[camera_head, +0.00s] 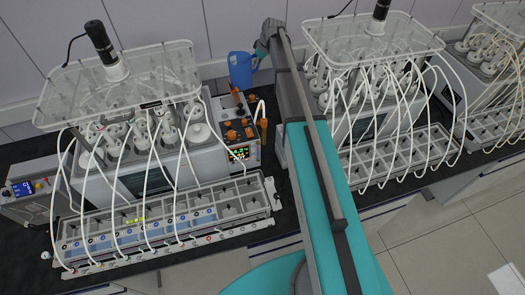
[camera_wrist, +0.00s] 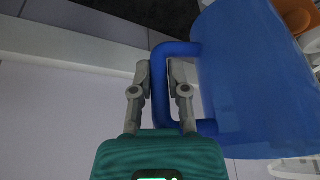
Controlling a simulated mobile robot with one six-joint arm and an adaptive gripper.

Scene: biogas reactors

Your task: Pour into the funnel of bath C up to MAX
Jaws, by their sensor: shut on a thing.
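A blue jug (camera_head: 240,70) is held up behind the left reactor unit, near the wall, in the head view. It fills the right side of the wrist view (camera_wrist: 250,80). My gripper (camera_wrist: 168,70) is shut on the jug's blue handle, with one finger on each side of its bar. In the head view my gripper (camera_head: 262,50) is small and partly hidden by my arm. An orange fitting (camera_head: 238,92) is just below the jug, on the unit with orange knobs. I cannot tell which bath is C, and no MAX mark is legible.
Reactor units with clear lids and many white tubes stand at left (camera_head: 115,85) and right (camera_head: 372,40). A rack (camera_head: 165,225) with tubes lies in front of the left one. A control box (camera_head: 32,190) stands at far left. The wall is close behind.

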